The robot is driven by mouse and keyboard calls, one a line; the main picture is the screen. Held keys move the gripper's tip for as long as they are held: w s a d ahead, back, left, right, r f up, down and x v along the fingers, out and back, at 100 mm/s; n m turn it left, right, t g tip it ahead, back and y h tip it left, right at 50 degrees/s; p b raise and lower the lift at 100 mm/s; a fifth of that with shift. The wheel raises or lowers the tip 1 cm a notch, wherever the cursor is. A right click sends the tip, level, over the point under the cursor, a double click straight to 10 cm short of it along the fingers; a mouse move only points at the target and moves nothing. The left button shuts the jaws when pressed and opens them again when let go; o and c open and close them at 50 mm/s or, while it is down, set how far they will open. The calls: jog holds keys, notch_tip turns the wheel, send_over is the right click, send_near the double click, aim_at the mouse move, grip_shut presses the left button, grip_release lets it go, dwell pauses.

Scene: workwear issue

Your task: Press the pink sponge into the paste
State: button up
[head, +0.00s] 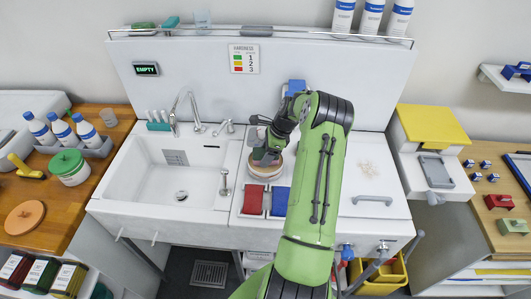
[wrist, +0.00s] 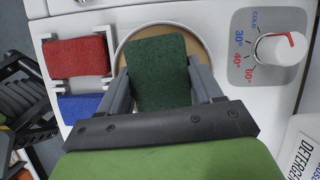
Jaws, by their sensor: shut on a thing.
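My gripper (head: 268,154) is shut on a dark green sponge (wrist: 158,70), with one finger along each side of it in the wrist view. The green sponge is over the round pot of tan paste (wrist: 122,55). The pot also shows in the head view (head: 264,171), under my gripper. The sponge hides most of the paste, and I cannot tell whether it touches it. A red sponge (wrist: 80,57) and a blue sponge (wrist: 78,107) lie in a white holder beside the pot. I see no clearly pink sponge.
A white sink (head: 182,175) with a tap lies left of the pot. A temperature dial (wrist: 280,50) is right of the pot in the wrist view. A detergent bottle (wrist: 303,150) stands near my gripper's right side.

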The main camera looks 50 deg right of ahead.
aim_at(265, 152)
jog(key=shift+f, duration=0.6)
dwell(1.6)
notch_tip(265, 152, up, 8)
jog(key=p, duration=0.5)
jog(key=shift+f, duration=0.4)
jog(key=shift+f, duration=0.1)
dwell(0.4)
